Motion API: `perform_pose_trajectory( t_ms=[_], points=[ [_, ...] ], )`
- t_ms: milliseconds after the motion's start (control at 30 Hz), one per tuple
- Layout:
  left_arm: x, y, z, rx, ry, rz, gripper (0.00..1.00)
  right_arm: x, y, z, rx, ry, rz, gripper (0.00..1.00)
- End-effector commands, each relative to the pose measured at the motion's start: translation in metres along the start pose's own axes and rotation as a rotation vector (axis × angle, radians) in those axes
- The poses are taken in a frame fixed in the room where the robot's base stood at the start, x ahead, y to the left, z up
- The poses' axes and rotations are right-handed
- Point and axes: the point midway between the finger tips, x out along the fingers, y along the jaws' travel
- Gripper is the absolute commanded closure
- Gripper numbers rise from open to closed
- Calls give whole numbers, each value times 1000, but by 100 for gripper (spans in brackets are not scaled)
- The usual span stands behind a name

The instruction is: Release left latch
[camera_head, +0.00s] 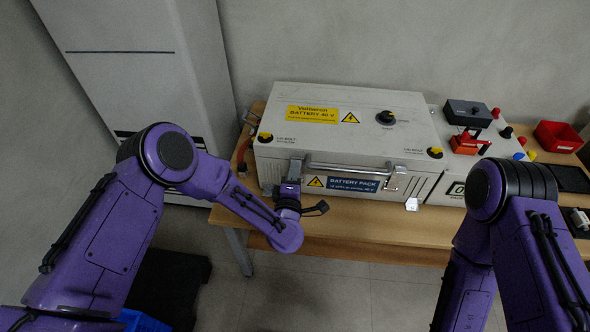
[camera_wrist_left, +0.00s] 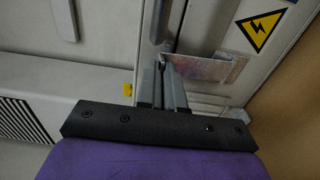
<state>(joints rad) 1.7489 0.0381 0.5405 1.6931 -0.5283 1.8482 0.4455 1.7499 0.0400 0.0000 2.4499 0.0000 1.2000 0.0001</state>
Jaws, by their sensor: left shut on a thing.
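The grey battery case (camera_head: 345,120) stands on the wooden table with its lid down. My left gripper (camera_head: 292,182) is at the left part of the case's front, at the left latch. In the left wrist view its fingers (camera_wrist_left: 164,66) are shut on the left latch, whose bare metal plate (camera_wrist_left: 212,68) shows beside the fingertips. The fingers hide part of the latch.
A carry handle (camera_head: 345,168) runs along the case front, right of my left gripper. A red bin (camera_head: 558,136) is at the far right. The floor before the table is free.

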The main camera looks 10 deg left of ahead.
Motion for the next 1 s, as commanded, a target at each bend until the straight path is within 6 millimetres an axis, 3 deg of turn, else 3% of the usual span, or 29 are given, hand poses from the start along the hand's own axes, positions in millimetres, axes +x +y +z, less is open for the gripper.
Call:
perform_pose_trajectory(
  t_ms=[33,433,1000],
  points=[
    [-6,-9,0,3,-3,-11,100,5,0,2,0,0,0,36],
    [-32,-33,0,6,-2,-17,100,24,-2,10,0,0,0,36],
    [-41,-45,-1,9,0,-16,100,34,-3,14,0,0,0,36]
  ],
)
